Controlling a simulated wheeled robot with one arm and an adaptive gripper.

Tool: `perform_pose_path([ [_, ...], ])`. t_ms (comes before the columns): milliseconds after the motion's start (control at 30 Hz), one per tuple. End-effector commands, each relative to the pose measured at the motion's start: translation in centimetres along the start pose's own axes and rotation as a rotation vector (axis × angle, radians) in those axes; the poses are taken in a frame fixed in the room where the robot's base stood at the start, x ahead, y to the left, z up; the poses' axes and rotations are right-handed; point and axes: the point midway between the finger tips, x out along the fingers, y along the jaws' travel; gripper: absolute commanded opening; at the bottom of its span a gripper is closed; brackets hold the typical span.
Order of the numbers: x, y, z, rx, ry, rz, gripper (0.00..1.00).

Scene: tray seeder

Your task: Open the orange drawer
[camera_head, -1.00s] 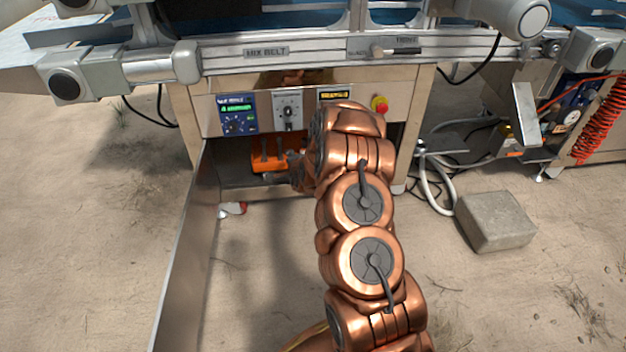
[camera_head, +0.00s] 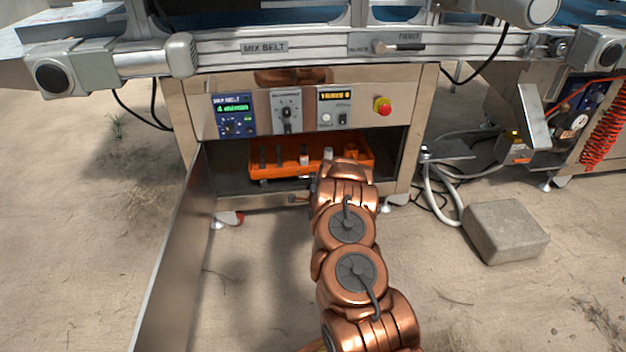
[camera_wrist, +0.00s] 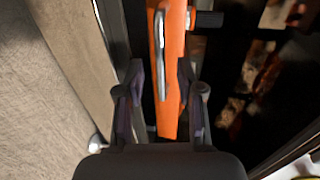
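The orange drawer (camera_head: 265,172) sits inside the open compartment under the control panel in the head view, with several tools or bottles upright in it. Its right part is partly hidden by my copper arm. In the wrist view the orange drawer (camera_wrist: 172,105) shows as a narrow band with a silver handle (camera_wrist: 160,60) along it. My gripper (camera_wrist: 160,82) is open there, with one dark finger on each side of the orange band. I cannot tell whether the fingers touch it. In the head view my gripper is mostly hidden by the arm.
A metal door (camera_head: 175,265) stands swung open at the left of the compartment. The control panel (camera_head: 300,110) with a red button (camera_head: 382,106) is above it. A concrete block (camera_head: 505,232) and hoses (camera_head: 440,185) lie at the right. Sandy ground in front is largely clear.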

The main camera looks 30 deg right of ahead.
Motion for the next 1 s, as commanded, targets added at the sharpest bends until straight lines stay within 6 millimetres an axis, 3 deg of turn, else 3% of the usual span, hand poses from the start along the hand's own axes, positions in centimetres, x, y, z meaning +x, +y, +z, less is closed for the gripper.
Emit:
perform_pose_path([
  [400,3.6,0.1,0.0,-0.002,0.000,-0.001,0.37],
  [800,4.0,0.0,0.1,0.000,0.000,0.001,0.37],
  [1000,4.0,0.0,0.1,-0.001,0.000,0.001,0.19],
])
